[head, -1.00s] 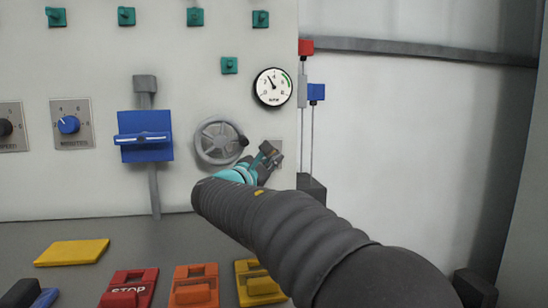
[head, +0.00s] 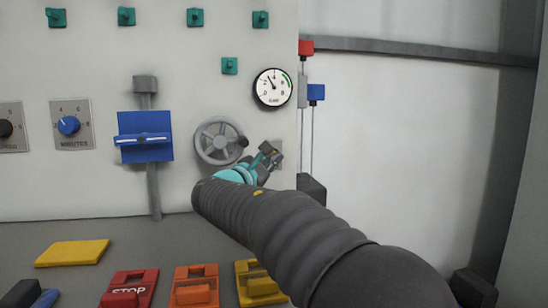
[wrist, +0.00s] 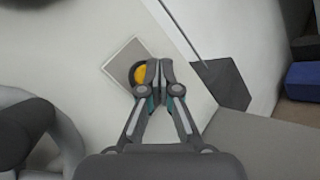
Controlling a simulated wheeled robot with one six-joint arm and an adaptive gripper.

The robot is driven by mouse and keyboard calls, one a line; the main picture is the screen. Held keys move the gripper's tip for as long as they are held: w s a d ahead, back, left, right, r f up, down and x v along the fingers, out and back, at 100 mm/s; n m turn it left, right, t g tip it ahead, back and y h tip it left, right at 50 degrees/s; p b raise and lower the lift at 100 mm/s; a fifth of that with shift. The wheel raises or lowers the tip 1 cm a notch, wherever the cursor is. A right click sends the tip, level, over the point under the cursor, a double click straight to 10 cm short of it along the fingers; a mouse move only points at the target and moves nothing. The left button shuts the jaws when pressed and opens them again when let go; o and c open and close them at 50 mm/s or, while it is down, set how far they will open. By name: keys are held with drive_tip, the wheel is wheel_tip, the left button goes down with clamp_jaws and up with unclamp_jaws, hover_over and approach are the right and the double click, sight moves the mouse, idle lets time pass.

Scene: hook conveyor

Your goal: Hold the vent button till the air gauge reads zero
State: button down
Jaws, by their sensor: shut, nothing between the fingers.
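The air gauge (head: 272,87) is a round white dial with a black rim and a green arc at its upper right. Its needle points up and slightly left, off the low end of the scale. A round yellow button (wrist: 140,74) in a dark ring sits on a grey square plate (wrist: 121,62) in the wrist view. My gripper (wrist: 153,68) is shut and empty, its fingertips over the button's right side and hiding part of it. I cannot tell whether they press it. In the head view my gripper (head: 271,152) hides the button.
A grey handwheel (head: 218,141) with a dark knob stands close left of my gripper. A blue lever block (head: 145,136) is further left. Coloured switches, including a red STOP one (head: 128,290), lie on the desk below.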

drive_tip(key=shift+w, duration=0.2)
drive_tip(key=shift+w+a+p, duration=0.2)
drive_tip(key=shift+w+p, duration=0.1)
drive_tip(key=shift+w, duration=0.1)
idle(0.8)
idle(1.0)
drive_tip(key=shift+s+d+b, duration=0.25)
drive_tip(key=shift+s+b, duration=0.3)
drive_tip(key=shift+s, duration=0.25)
drive_tip(key=shift+s, duration=0.1)
drive_tip(key=s+b, duration=0.1)
drive_tip(key=s, duration=0.1)
drive_tip(key=s+d+b, duration=0.1)
drive_tip(key=s, duration=0.1)
drive_tip(key=shift+s+d+b, duration=0.2)
drive_tip(key=shift+s+b, duration=0.1)
drive_tip(key=shift+b, duration=0.1)
